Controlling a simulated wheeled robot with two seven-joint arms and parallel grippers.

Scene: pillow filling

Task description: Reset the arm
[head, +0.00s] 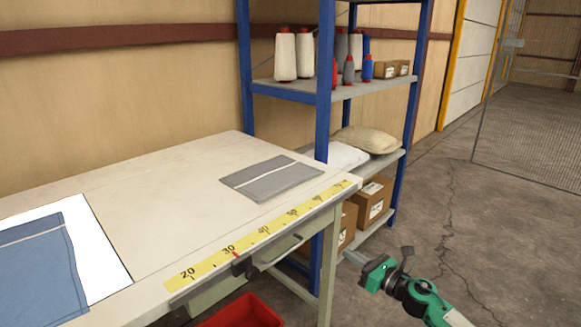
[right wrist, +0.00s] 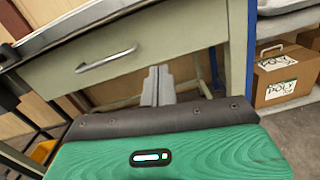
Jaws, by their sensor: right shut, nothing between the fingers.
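My right gripper (head: 352,257) is at the lower right of the head view, beyond the table's right end and in front of the shelf. It also shows in the right wrist view (right wrist: 158,70), with its grey fingers together and nothing between them. Behind the fingers there is the table's drawer front with a metal handle (right wrist: 106,60). My left gripper is in neither view.
The table (head: 150,185) holds a grey folded cloth (head: 268,180), a blue cloth (head: 40,275) and a yellow measuring strip (head: 262,235). A blue-framed shelf (head: 325,100) with spools, pillows and boxes stands behind. A red bin (head: 240,312) is below. Floor at right is clear.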

